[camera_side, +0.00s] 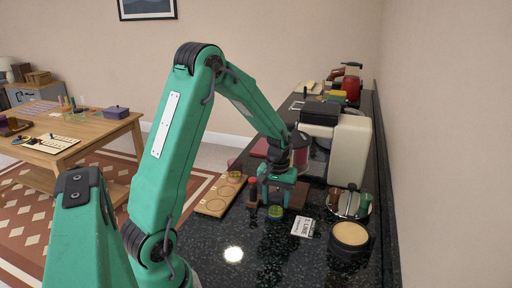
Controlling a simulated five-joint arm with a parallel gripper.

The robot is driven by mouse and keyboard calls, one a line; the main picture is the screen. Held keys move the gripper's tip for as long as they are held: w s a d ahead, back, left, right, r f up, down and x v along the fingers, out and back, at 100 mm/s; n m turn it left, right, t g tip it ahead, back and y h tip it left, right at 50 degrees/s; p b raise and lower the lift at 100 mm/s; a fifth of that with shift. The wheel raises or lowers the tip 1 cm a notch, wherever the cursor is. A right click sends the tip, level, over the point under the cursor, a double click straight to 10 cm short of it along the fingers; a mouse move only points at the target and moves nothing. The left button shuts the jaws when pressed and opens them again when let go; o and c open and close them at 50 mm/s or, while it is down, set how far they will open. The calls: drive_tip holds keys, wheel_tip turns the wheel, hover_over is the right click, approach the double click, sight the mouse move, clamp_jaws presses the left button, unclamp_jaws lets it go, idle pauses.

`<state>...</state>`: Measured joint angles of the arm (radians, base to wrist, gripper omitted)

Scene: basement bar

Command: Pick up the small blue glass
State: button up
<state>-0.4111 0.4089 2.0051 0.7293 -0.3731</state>
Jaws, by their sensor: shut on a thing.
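My green gripper (277,198) points down over the black speckled counter, right of the wooden board with round recesses. The fingers hide part of the glass. I cannot tell whether its base touches the counter.
The wooden board (213,205) lies to the left, and a small red-topped item (253,184) stands close beside the gripper. A cream coffee machine (350,150) stands behind right. A white card (303,226) and a round black tub (349,238) lie nearer right. The front counter is clear.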

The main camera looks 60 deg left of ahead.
drive_tip(key=shift+s+d, duration=1.15)
drive_tip(key=shift+d, duration=0.05)
wheel_tip(320, 180, up, 14)
drive_tip(key=shift+f, duration=0.2)
drive_tip(key=shift+r, duration=0.1)
idle(0.4)
idle(0.5)
